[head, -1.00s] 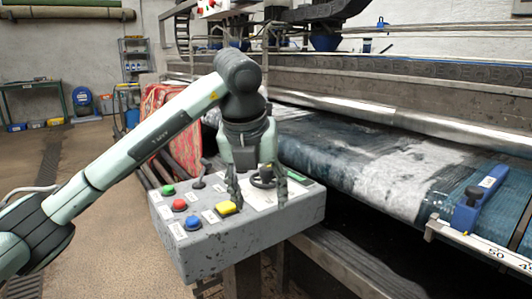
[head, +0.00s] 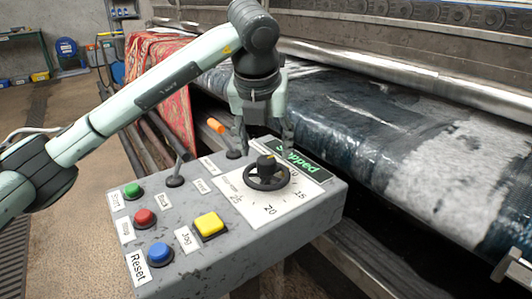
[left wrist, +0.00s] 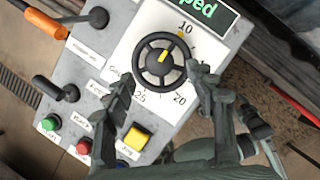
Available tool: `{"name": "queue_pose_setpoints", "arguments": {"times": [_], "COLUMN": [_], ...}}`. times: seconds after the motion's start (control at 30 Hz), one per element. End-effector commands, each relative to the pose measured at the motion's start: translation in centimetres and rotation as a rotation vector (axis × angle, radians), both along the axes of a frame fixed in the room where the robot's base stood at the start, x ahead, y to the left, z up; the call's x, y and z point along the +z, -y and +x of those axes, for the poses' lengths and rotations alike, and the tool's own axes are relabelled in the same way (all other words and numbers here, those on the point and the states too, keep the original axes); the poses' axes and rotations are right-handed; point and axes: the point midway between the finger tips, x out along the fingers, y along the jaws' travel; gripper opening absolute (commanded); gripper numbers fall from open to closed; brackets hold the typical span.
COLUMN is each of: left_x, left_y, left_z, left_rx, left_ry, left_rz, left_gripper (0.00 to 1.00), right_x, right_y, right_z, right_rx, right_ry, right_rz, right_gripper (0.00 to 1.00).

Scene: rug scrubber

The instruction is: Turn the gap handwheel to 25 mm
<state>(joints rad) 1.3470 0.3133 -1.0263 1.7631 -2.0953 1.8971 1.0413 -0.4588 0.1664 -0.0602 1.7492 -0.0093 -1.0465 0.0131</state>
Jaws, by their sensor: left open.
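The gap handwheel (head: 267,177) is a black spoked wheel with a raised hub, on a white dial plate (head: 262,211) on the grey control box. It also shows in the left wrist view (left wrist: 158,60). The plate carries numbers including 10, 20 and 25. A yellow mark (left wrist: 180,35) at the wheel's edge lies near the 10. My left gripper (head: 265,142) is open, above the wheel and toward its far side in the head view. In the left wrist view its fingers (left wrist: 165,90) are spread to either side of the wheel's lower part, with nothing between them gripped.
A green-lit display (head: 300,160) beside the wheel reads "Stopped". Green (head: 132,191), red (head: 145,218), blue (head: 160,254) and yellow (head: 210,224) buttons sit on the box. A black lever (head: 177,175) and an orange-tipped lever (head: 217,127) stand near the wheel.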

Motion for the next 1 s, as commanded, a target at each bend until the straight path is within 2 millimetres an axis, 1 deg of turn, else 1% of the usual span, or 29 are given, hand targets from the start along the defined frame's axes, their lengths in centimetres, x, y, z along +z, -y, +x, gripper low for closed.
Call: {"name": "queue_pose_setpoints", "arguments": {"times": [0.03,0.1,0.3,0.6,0.63,1.0], "left_x": [-0.8,-1.8,-3.7,-4.0,-4.0,-4.0], "left_y": [0.0,0.1,0.2,0.2,0.2,0.2], "left_z": [0.3,0.7,1.5,1.7,1.7,1.7], "left_rx": [0.001,0.0,0.001,0.0,0.0,0.0], "left_ry": [-0.003,-0.003,-0.001,0.001,0.001,0.001], "left_rz": [0.0,0.001,0.0,0.0,0.0,0.0], "left_gripper": [0.56,0.56,0.56,0.56,0.55,0.09], "right_x": [-0.3,-0.8,-1.7,-2.0,-2.0,-2.0], "right_y": [0.1,0.2,0.3,0.3,0.3,0.3], "right_z": [-0.3,-0.5,-1.0,-1.1,-1.1,-1.1], "right_rx": [0.002,0.005,0.012,0.013,0.013,0.014], "right_ry": [-0.006,-0.009,-0.018,-0.02,-0.02,-0.02], "right_rz": [-0.002,-0.005,-0.011,-0.011,-0.011,-0.011], "right_gripper": [0.4,0.4,0.4,0.4,0.4,0.4]}}
